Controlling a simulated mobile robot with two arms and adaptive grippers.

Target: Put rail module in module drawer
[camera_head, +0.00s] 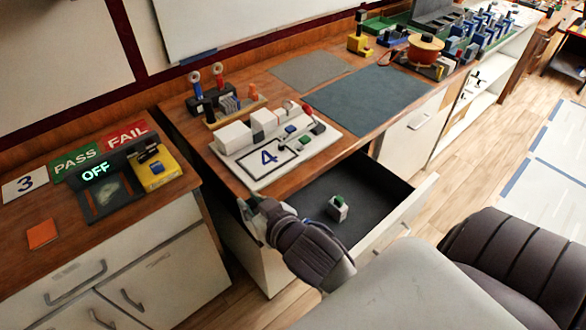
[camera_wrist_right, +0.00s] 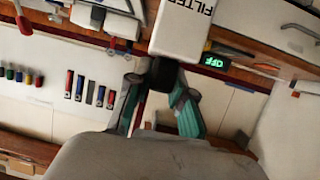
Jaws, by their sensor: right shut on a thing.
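My right gripper (camera_wrist_right: 158,110) is shut on a white block marked FILTER (camera_wrist_right: 185,28) with a black end, which sits between the teal fingers. In the head view the right gripper (camera_head: 256,208) is at the left side of the open module drawer (camera_head: 378,180); there the held block is mostly hidden by the gripper and hard to make out. A small white module with a green top (camera_head: 338,208) stands inside the dark drawer, apart from the gripper. My left gripper is not in view.
A left counter holds an OFF display unit (camera_head: 96,172), a yellow box (camera_head: 155,168) and an orange square (camera_head: 42,233). Much of the drawer floor is bare.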

